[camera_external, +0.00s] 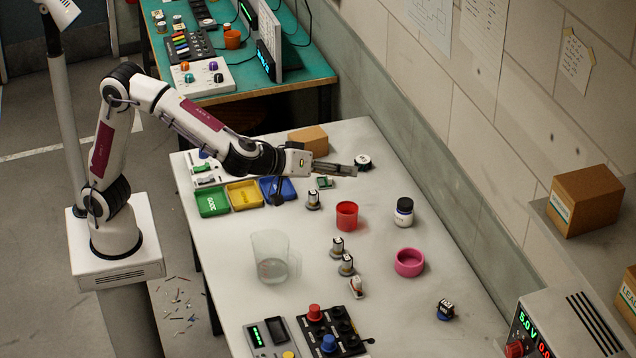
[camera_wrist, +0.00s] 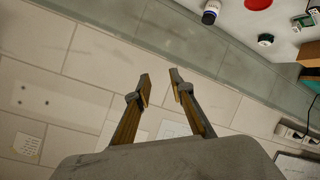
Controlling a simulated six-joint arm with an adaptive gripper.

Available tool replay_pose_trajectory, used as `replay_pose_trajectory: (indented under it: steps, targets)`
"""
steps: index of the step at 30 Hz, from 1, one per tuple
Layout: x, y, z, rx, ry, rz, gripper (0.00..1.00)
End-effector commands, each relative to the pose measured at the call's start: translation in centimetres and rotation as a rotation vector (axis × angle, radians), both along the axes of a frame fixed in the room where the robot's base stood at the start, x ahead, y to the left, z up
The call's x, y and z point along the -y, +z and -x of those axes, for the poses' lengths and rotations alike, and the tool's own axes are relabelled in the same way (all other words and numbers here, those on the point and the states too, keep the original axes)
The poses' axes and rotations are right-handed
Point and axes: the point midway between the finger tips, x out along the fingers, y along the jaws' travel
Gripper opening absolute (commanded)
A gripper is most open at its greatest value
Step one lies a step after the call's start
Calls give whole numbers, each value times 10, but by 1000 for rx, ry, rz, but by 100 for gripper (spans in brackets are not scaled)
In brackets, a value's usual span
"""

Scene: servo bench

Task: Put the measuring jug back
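The measuring jug (camera_external: 270,257) is a clear, see-through vessel standing upright on the white bench in the external view, left of the middle. It is not visible in the wrist view. My gripper (camera_external: 352,170) is raised over the far part of the bench, pointing right, well apart from the jug. In the wrist view my gripper (camera_wrist: 159,80) shows its two fingers apart with nothing between them, facing the wall.
A red cup (camera_external: 347,215), a pink bowl (camera_external: 409,262) and a dark-capped bottle (camera_external: 403,212) stand right of the jug. Several small servos, coloured trays (camera_external: 243,194) and control boxes (camera_external: 268,337) occupy the bench. A cardboard box (camera_external: 308,140) sits at the far end.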

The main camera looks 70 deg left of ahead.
Motion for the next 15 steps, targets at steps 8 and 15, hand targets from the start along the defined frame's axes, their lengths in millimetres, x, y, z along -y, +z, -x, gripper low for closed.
replay_pose_trajectory:
  steps: [8,15]
  targets:
    - [-31,65,2,128,-195,34,22]
    - [-55,89,32,155,-366,7,22]
